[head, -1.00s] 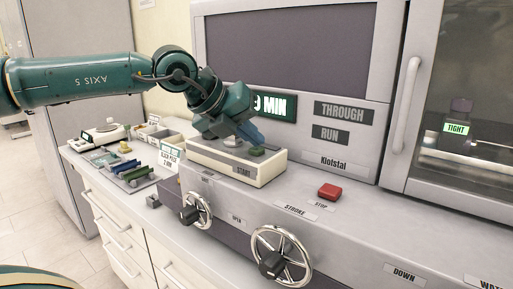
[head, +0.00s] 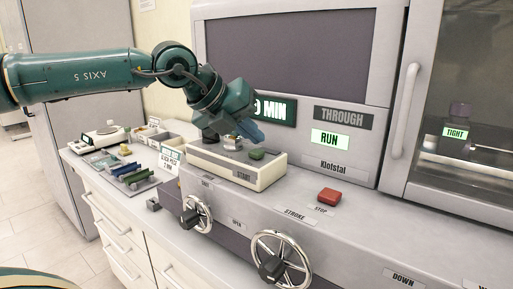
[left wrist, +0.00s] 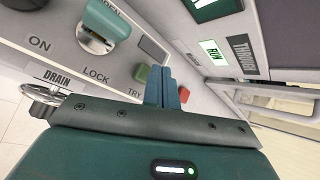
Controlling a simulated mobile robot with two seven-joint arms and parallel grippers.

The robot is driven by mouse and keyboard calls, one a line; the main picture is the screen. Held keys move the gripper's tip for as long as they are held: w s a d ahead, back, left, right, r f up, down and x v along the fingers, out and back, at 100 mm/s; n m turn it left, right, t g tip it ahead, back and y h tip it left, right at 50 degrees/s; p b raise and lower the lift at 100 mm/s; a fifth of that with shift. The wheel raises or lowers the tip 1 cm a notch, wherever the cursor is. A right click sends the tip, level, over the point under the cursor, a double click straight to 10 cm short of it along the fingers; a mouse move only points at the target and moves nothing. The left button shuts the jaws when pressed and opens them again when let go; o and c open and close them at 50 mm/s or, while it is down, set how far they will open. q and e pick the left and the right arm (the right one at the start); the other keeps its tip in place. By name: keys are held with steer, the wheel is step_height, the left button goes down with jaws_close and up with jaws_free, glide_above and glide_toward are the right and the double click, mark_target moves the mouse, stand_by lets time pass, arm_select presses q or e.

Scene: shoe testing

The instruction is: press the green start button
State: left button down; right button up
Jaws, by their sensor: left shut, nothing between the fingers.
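The RUN sign (head: 330,138) is lit green, while the THROUGH sign (head: 343,116) is dark. My right gripper is not in view.
A red STOP button (head: 329,195) lies to the right of the box on the sloping panel. Two handwheels, one at the left (head: 195,213) and one at the right (head: 281,259), stick out in front. A timer display (head: 273,110) is behind the gripper. A TIGHT sign (head: 455,132) glows behind glass.

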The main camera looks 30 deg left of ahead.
mark_target(251, 152)
arm_select(q)
steer(key=shift+r, duration=0.1)
steer(key=shift+r+p, duration=1.6)
steer(key=shift+r, duration=0.85)
